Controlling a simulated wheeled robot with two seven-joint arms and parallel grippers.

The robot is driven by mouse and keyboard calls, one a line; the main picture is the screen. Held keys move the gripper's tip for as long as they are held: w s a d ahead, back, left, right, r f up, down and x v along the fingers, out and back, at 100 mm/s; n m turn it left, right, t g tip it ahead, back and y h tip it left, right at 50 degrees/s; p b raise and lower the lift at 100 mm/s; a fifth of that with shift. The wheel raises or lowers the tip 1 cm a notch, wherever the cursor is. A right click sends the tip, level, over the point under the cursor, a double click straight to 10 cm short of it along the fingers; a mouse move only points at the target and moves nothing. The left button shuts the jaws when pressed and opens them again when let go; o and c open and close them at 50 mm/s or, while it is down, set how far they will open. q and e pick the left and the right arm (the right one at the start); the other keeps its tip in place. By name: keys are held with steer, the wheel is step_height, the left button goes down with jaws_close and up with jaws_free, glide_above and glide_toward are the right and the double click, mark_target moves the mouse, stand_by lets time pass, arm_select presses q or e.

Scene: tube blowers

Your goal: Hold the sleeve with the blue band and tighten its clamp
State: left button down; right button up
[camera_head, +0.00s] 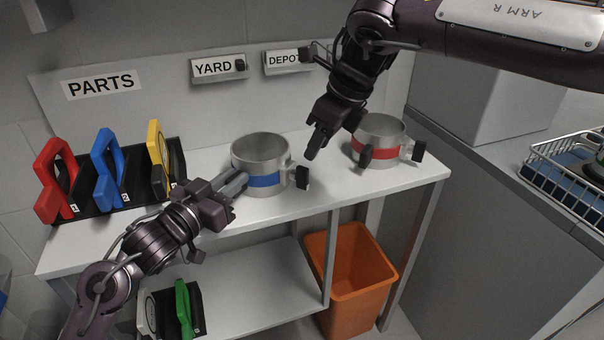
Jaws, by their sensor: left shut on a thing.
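The sleeve with the blue band (260,153) is a grey open cylinder standing upright on the white shelf. Its clamp has a dark knob (302,178) on its right side. My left gripper (240,181) is shut on the sleeve's left side, at the height of the band. My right gripper (313,150) hangs above the shelf, to the right of the blue-band sleeve and up from its knob, apart from both. Its fingers point down and look close together, but I cannot tell whether they are open.
A red-band sleeve (378,133) with dark knobs stands to the right, close to my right gripper. Red (58,170), blue (109,160) and yellow (157,150) handled parts stand in a black rack at left. An orange bin (350,295) is below the shelf.

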mark_target(306, 168)
steer(key=x, duration=0.9)
steer(key=shift+w+a+f, duration=0.1)
steer(key=shift+a+f, duration=0.05)
steer(key=shift+f, duration=0.15)
steer(key=shift+c, duration=0.2)
jaws_close()
